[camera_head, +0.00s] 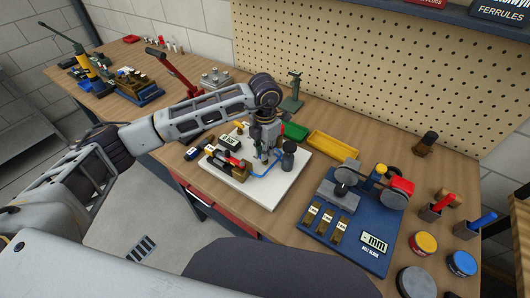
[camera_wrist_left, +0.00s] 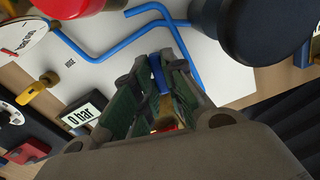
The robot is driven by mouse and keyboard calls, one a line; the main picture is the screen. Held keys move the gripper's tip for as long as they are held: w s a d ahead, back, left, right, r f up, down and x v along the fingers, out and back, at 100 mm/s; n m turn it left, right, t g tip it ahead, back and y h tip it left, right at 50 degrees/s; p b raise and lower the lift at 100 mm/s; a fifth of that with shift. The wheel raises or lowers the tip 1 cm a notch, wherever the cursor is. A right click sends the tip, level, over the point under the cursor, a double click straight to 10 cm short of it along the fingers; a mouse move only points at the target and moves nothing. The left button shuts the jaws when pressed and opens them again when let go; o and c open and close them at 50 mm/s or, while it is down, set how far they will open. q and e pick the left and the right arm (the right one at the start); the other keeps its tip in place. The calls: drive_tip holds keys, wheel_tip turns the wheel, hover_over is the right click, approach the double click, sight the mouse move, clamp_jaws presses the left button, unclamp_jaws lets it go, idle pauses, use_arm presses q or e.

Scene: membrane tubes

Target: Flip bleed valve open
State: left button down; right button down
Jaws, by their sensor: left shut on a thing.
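My left gripper (camera_head: 264,152) reaches down over the white board (camera_head: 278,194) on the bench. In the left wrist view its fingers (camera_wrist_left: 156,68) are closed around a small blue piece (camera_wrist_left: 158,74), which looks like the bleed valve's lever. Most of the valve is hidden by the fingers, so I cannot tell whether it is open. A blue tube (camera_wrist_left: 188,45) bends across the board beside the fingertips. A gauge display (camera_wrist_left: 85,120) reads 0 bar. My right gripper is not in view.
A dark cylinder (camera_head: 288,156) stands close to the right of my gripper. A red-ended part (camera_head: 231,161) is at its left. A yellow tray (camera_head: 332,146) and green tray (camera_head: 294,131) lie behind. A blue base (camera_head: 345,248) with a grinder-like device is at right.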

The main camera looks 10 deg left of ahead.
use_arm(q)
drive_tip(key=shift+n+b, duration=0.35)
drive_tip(key=shift+n, duration=1.05)
drive_tip(key=shift+r, duration=0.1)
drive_tip(key=c, duration=1.5)
unclamp_jaws()
drive_tip(key=shift+r, duration=0.9)
wheel_tip(320, 180, up, 10)
drive_tip(key=shift+r, duration=0.1)
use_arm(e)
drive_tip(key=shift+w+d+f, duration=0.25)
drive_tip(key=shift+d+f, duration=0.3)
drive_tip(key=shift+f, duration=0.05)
